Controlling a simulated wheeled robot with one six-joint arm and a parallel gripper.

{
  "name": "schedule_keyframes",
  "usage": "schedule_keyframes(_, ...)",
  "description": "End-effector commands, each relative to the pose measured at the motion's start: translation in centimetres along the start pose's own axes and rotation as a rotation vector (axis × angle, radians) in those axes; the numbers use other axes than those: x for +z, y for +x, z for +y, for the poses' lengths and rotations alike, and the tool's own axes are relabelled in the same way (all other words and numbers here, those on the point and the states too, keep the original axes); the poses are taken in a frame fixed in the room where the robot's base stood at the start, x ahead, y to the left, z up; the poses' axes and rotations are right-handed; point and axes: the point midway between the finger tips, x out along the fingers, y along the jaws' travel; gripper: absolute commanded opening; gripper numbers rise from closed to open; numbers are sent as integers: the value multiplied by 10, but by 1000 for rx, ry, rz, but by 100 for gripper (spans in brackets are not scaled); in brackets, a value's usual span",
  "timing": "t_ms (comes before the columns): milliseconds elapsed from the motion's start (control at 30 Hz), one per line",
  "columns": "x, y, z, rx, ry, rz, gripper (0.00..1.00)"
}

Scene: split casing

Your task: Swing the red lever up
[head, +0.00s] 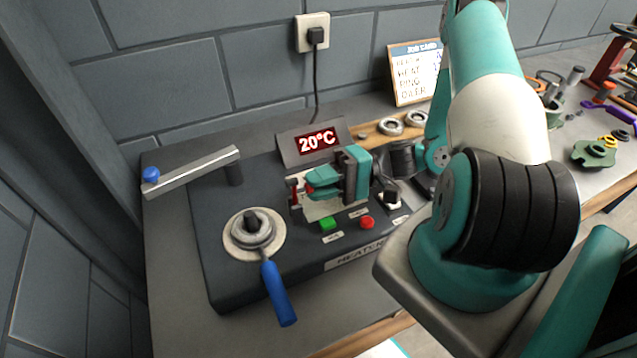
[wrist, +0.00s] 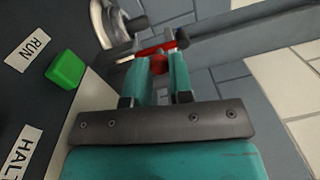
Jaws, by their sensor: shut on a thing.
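My gripper (head: 312,182) is over the dark machine base, in front of the temperature display. Its teal fingers are shut on the red lever (wrist: 160,64), whose red end shows between the fingertips in the wrist view. In the head view only a little red of the lever (head: 294,184) shows at the left of the fingers. The fingers hide most of the lever, so I cannot tell its full angle.
The display (head: 318,141) reads 20°C. A green button (head: 327,223) and a red button (head: 367,222) sit close below my gripper. A round fitting with a blue handle (head: 278,293) and a grey bar with a blue knob (head: 151,174) are to the left.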

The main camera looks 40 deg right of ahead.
Motion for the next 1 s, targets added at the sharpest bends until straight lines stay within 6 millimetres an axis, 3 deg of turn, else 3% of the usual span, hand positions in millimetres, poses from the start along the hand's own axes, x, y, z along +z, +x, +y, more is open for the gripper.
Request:
schedule_keyframes(133,1,1,0,1,3,-2,0)
schedule_keyframes(167,1,1,0,1,3,-2,25)
schedule_keyframes(267,1,0,0,1,2,-2,46)
schedule_keyframes(633,-1,-8,1,1,-2,2,46)
schedule_keyframes(1000,-1,-66,2,2,-1,2,46)
